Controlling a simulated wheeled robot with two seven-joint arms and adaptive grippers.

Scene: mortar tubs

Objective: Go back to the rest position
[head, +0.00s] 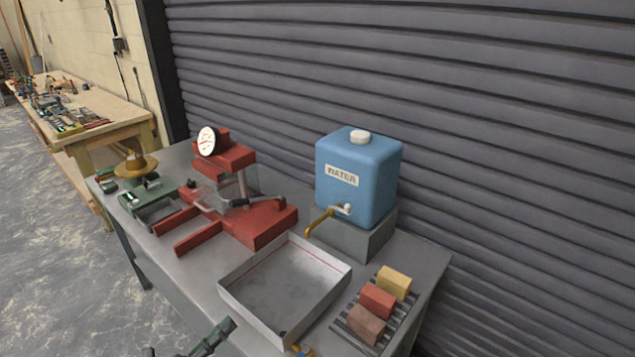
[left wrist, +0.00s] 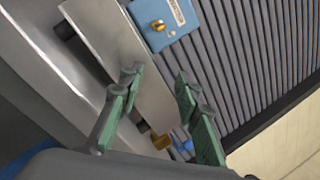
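My left gripper (head: 212,337) shows at the bottom edge of the head view, in front of the white tray. Only a green finger and a dark bit of it are in frame there. In the left wrist view my left gripper (left wrist: 157,77) has its two green fingers spread wide, with nothing held between them. My right gripper is in neither view.
A grey table holds a white tray (head: 232,297), a red press (head: 270,222), a blue water tank (head: 372,185) with a brass tap, and a rack with three blocks (head: 377,301). A brass and blue fitting (left wrist: 161,141) shows between the fingers. A grey shutter stands behind.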

